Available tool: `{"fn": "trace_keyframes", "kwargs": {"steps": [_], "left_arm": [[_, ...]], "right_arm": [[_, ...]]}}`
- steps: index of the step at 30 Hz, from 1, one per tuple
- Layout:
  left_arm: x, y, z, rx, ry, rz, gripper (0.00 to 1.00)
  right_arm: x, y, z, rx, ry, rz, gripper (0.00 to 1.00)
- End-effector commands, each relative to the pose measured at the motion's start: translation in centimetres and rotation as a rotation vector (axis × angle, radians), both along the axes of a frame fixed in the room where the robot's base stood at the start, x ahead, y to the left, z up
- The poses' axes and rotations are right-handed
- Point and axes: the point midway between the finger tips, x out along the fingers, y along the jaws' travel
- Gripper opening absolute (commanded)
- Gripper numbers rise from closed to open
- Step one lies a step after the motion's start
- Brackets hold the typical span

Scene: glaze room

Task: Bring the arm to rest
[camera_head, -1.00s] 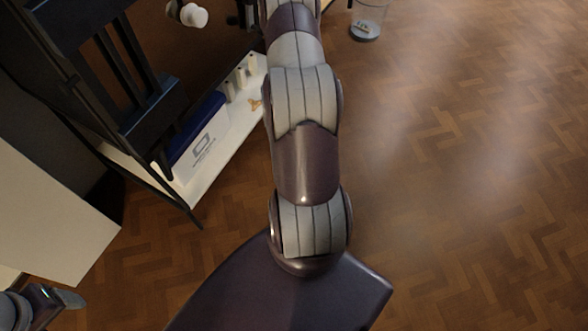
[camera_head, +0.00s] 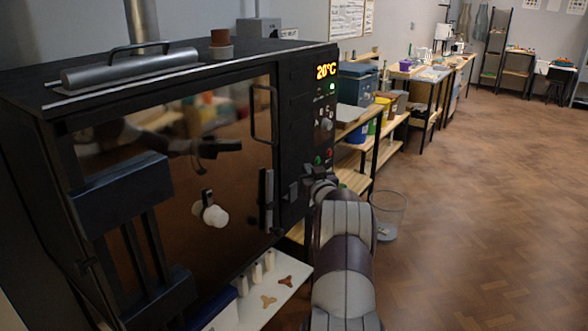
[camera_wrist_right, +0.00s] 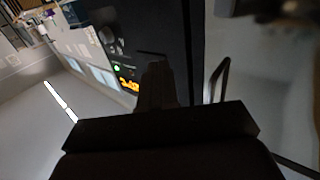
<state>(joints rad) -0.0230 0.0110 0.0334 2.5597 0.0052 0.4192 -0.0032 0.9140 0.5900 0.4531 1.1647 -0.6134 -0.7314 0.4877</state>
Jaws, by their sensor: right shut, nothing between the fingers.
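My right gripper (camera_head: 302,187) is at the end of my right arm, which rises from the bottom of the head view. It is shut and empty, close in front of the lower control panel of a black kiln (camera_head: 298,130). I cannot tell whether it touches the panel. In the right wrist view, the dark shut fingers (camera_wrist_right: 158,85) point toward the panel and its lit display (camera_wrist_right: 129,86). My left gripper is out of view.
The kiln's glossy door (camera_head: 180,170) looks closed, with a protruding handle (camera_head: 254,115) and white plug (camera_head: 215,215). Its display (camera_head: 326,70) reads 20°C. Below is a white shelf (camera_head: 262,312). A clear bin (camera_head: 388,215) stands right of my arm. Open floor (camera_head: 480,230) lies farther right.

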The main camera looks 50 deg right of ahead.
Motion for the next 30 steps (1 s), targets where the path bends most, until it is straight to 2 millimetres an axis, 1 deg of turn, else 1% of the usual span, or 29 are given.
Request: {"fn": "trace_keyframes", "kwargs": {"steps": [1, 4, 11, 13, 14, 16, 17, 18, 19, 20, 21, 23, 24, 26, 27, 29, 30], "left_arm": [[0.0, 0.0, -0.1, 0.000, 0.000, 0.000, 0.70], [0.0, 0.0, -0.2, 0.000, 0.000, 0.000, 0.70], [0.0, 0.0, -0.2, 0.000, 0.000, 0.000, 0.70], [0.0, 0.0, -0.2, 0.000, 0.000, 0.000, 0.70], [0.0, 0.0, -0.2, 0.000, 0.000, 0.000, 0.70], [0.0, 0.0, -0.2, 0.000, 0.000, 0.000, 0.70], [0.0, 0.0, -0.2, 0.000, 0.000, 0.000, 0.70], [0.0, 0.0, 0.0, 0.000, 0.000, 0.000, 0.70], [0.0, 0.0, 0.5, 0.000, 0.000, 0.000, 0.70], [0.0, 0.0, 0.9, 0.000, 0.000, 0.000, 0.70], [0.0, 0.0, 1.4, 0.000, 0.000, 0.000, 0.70], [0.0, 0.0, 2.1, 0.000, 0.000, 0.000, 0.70], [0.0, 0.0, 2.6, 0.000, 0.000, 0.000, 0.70], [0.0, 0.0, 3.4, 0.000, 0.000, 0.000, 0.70], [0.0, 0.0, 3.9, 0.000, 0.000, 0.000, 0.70], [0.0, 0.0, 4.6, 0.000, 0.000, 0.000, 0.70], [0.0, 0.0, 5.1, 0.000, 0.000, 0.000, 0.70]], "right_arm": [[-0.8, -0.2, -0.1, 0.000, 0.001, -0.003, 0.00], [-1.6, -0.3, -0.1, 0.002, 0.001, -0.001, 0.00], [-1.9, -0.3, -0.1, 0.001, 0.002, -0.001, 0.00], [-2.1, -0.6, -0.7, -0.012, 0.040, -0.016, 0.00], [-2.4, -1.0, -1.4, -0.005, 0.076, -0.039, 0.00], [-3.8, -1.3, -5.1, 0.057, 0.187, -0.101, 0.00], [-4.9, -1.1, -7.2, 0.101, 0.253, -0.134, 0.00], [-6.7, 0.0, -9.8, 0.174, 0.367, -0.179, 0.00], [-7.6, 2.2, -11.5, 0.239, 0.468, -0.192, 0.00], [-8.3, 5.1, -12.7, 0.296, 0.566, -0.188, 0.00], [-9.0, 9.1, -13.7, 0.358, 0.682, -0.168, 0.00], [-10.4, 15.2, -14.6, 0.431, 0.837, -0.120, 0.00], [-11.5, 19.3, -14.8, 0.469, 0.932, -0.081, 0.00], [-13.5, 25.3, -14.6, 0.512, 1.065, -0.014, 0.00], [-15.2, 29.1, -14.2, 0.531, 1.149, 0.035, 0.00], [-17.8, 34.4, -13.2, 0.548, 1.258, 0.108, 0.00], [-19.5, 37.4, -12.5, 0.549, 1.320, 0.156, 0.00]]}}
